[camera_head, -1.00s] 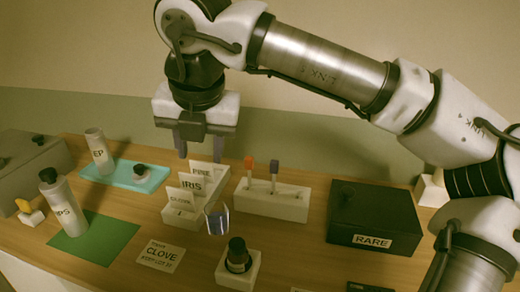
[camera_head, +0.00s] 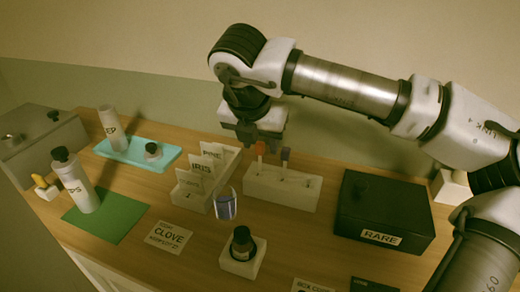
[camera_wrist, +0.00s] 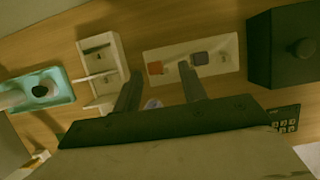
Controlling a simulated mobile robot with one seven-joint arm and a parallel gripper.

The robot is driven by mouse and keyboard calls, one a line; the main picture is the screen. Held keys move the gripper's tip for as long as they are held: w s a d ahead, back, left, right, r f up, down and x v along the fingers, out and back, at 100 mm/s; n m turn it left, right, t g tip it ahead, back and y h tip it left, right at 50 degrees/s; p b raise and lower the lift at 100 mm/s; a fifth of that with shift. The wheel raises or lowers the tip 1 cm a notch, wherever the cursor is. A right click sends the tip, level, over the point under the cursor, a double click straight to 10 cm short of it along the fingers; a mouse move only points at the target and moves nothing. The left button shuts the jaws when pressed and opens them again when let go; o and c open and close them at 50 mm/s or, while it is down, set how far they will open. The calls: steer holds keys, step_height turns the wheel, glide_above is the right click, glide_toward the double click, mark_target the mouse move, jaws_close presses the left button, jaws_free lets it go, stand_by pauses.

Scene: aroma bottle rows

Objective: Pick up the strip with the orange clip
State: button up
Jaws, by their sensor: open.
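The strip with the orange clip (camera_head: 261,149) stands upright in a white stand (camera_head: 282,196). Its orange clip (camera_wrist: 155,68) also shows in the wrist view, between my two fingers as seen from there. A second strip with a purple clip (camera_head: 286,154) stands just to its right, and its dark clip (camera_wrist: 200,58) lies just right of my right finger in the wrist view. My gripper (camera_head: 256,143) is open and empty, over the stand with its fingers pointing down near the orange clip. I cannot tell how far above the clip the fingertips are.
A white card box (camera_head: 205,190) with PINE and IRIS dividers stands left of the stand. A black RARE box (camera_head: 383,213) stands to the right. A dark-capped bottle (camera_head: 242,243) and a small glass (camera_head: 226,204) are in front. The CLOVE card (camera_head: 168,237) lies front left.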

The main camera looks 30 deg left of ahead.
mark_target(259, 145)
steer(key=x, duration=0.2)
steer(key=p+x, duration=0.1)
steer(key=x, duration=0.1)
steer(key=shift+a, duration=0.25)
jaws_close()
steer(key=shift+r, duration=0.1)
